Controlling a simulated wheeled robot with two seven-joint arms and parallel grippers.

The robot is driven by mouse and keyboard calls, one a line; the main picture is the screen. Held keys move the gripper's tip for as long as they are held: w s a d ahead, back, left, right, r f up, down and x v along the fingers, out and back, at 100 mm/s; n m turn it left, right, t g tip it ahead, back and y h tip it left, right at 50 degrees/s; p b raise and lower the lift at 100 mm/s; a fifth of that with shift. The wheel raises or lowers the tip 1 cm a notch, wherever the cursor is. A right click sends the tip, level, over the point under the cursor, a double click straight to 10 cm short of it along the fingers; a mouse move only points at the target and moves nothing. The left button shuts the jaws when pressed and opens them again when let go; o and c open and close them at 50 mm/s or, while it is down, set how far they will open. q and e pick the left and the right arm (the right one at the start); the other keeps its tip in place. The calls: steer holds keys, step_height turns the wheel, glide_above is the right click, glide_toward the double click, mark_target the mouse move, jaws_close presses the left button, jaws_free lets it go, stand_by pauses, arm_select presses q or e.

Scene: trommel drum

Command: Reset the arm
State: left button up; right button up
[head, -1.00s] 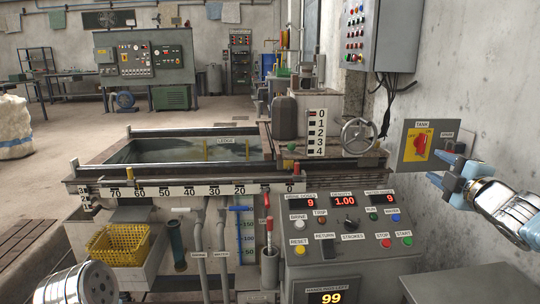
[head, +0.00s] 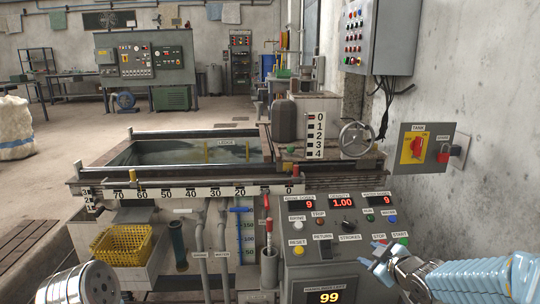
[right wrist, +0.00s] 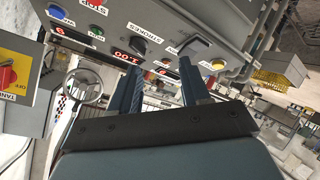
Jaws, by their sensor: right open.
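My right gripper (head: 379,258) is in front of the control panel (head: 345,226), at its lower right by the stop and start buttons. Its fingers are apart and hold nothing. In the right wrist view the two blue fingers of my right gripper (right wrist: 160,85) point at the same panel (right wrist: 150,45), with clear space between them. I cannot tell from these frames whether a fingertip touches the panel. A part of my left arm shows at the lower left of the head view, but its gripper is outside the picture.
A tank switch box (head: 426,148) with a yellow and red switch is on the right wall, beside a red padlock (head: 443,154). A handwheel (head: 356,139) stands behind the panel. A water tank (head: 115,160) and a yellow basket (head: 122,245) are to the left.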

steer(key=s+a+f+m+g+p, duration=0.1)
steer(key=s+a+f+m+g, duration=0.15)
steer(key=f, duration=0.45)
steer(key=s+a+f+m+g, duration=0.1)
steer(key=s+a+f+m, duration=0.15)
steer(key=f, duration=0.45)
steer(key=s+a+f+m+g+p, duration=0.1)
steer(key=s+a+f+m+g, duration=0.2)
steer(key=s+f, duration=0.5)
steer(key=s+a+f+m+g+y+p, duration=0.1)
steer(key=s+a+f+m+g, duration=0.3)
steer(key=s, duration=1.3)
steer(key=a+f+g, duration=0.1)
steer(key=a+f, duration=0.2)
steer(key=f, duration=0.2)
steer(key=shift+a+f, duration=0.25)
